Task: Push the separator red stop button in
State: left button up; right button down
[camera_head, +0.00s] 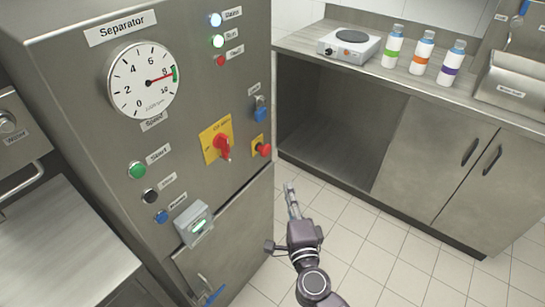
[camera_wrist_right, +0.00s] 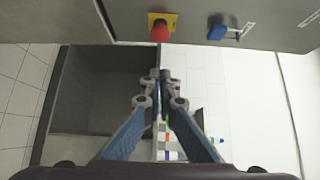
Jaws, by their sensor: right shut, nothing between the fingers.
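The separator (camera_head: 60,60) is a tall steel cabinet at the left of the head view. Its red stop button (camera_head: 264,150) sits on a small yellow plate near the right edge of the front panel. In the right wrist view the red button (camera_wrist_right: 160,33) is at the top centre, beyond the fingertips. My right gripper (camera_head: 290,187) is shut and empty, below and to the right of the button and apart from it. It also shows in the right wrist view (camera_wrist_right: 160,75). My left gripper is not in view.
A red rotary switch on a yellow plate (camera_head: 216,143) is left of the button. A blue padlock (camera_head: 260,110) hangs just above it. A counter (camera_head: 300,40) at right holds a hotplate (camera_head: 348,45) and three bottles (camera_head: 421,52). The tiled floor (camera_head: 380,240) is clear.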

send_near(270, 149)
jog(key=w+d, duration=0.2)
jog(key=w, duration=0.1)
pick_arm(q)
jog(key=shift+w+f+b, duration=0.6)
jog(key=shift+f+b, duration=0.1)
jog(key=shift+b, duration=0.05)
pick_arm(e)
jog(key=shift+w+a+f, duration=0.1)
jog(key=shift+w+a, duration=1.3)
jog(key=shift+a, duration=0.05)
